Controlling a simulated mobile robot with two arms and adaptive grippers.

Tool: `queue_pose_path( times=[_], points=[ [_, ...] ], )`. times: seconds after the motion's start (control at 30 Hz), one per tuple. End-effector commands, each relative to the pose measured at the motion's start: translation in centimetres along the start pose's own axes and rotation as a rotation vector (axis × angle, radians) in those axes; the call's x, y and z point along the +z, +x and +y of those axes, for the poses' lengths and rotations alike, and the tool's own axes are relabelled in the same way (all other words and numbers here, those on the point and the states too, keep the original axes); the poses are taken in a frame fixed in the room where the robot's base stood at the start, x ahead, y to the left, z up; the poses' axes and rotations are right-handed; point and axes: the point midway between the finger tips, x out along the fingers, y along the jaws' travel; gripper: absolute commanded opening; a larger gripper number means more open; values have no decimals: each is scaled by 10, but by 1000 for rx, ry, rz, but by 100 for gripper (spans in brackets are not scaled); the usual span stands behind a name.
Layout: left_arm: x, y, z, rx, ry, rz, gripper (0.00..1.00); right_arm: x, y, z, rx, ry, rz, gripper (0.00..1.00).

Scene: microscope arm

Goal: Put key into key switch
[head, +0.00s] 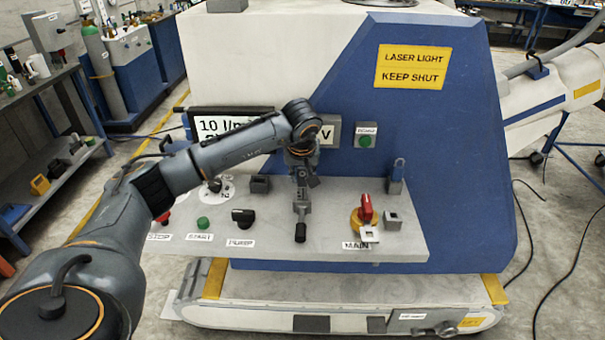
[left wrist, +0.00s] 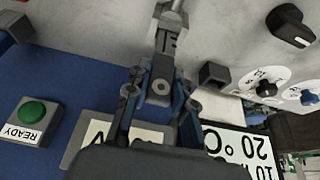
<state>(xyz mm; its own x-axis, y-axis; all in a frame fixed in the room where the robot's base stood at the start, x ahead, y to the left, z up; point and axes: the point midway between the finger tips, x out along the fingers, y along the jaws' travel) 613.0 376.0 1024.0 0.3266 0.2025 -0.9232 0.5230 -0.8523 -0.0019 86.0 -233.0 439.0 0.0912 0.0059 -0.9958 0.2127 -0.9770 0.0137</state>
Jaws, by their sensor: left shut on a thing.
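My left gripper (head: 301,180) reaches over the sloping control panel from behind its middle. In the left wrist view, its two fingers (left wrist: 160,98) are closed around a dark grey key-like piece (left wrist: 164,64) with a light mark and a round hole. The piece runs up to a pale metal part (left wrist: 171,18) at the picture's top edge. In the head view, a grey fitting (head: 301,207) with a black stem (head: 300,231) shows just below the gripper. I cannot tell whether this is the key switch, or whether the key touches it. My right gripper is not visible.
The panel (head: 340,195) bears a black pump knob (head: 242,217), a green start button (head: 203,224), a red main switch (head: 366,208), a grey block (head: 393,221) and a dark block (head: 260,184). The blue and white machine housing (head: 440,130) rises behind.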

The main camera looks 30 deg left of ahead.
Motion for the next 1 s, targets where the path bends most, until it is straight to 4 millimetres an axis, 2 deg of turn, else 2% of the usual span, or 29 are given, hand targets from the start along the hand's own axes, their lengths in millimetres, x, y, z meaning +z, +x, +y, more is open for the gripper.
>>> queue_pose_path(
  times=[1.0],
  points=[
    [10,24,0,0,0,0,0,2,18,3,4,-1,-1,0]
  ],
)
